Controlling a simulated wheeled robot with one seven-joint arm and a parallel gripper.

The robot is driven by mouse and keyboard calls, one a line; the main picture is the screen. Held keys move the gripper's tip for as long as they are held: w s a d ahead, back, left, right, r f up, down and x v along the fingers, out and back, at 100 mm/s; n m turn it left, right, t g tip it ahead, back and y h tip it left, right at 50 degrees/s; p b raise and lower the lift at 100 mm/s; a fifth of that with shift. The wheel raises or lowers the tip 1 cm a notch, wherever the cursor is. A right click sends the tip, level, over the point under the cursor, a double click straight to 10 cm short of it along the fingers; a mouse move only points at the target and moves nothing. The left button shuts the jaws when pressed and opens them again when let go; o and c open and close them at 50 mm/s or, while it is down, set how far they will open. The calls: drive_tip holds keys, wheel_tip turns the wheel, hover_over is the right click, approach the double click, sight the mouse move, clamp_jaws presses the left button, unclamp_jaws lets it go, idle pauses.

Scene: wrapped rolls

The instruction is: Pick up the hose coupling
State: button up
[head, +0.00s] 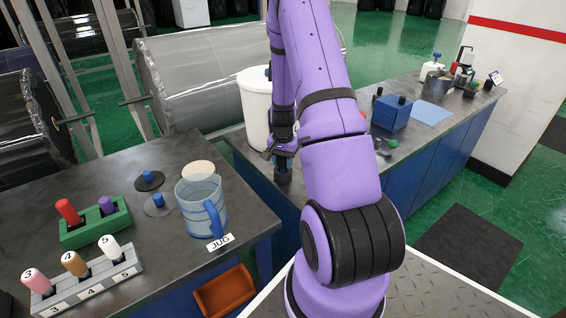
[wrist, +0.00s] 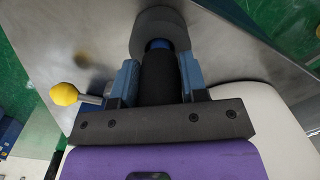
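The dark piece that I take to be the hose coupling (wrist: 160,78) has a black cylindrical body, a narrow blue ring and a wider grey end. In the wrist view it stands between the blue fingers of my gripper (wrist: 160,84), with no clear gap on either side. In the head view my gripper (head: 284,147) is beside the white cylindrical container, low over the rear counter. The dark lower end of the coupling (head: 283,174) shows just below it. My arm hides part of this area, and whether the coupling touches the counter cannot be told.
The white container (head: 257,108) stands close left of my gripper. A yellow ball on a metal stem (wrist: 65,94) is beside the left finger. A blue box (head: 391,113) is further right on the counter. The jug (head: 203,208) stands on the nearer left table.

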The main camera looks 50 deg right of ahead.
drive_tip(key=c, duration=0.4)
drive_tip(key=shift+o, duration=0.3)
drive_tip(key=shift+r, duration=0.1)
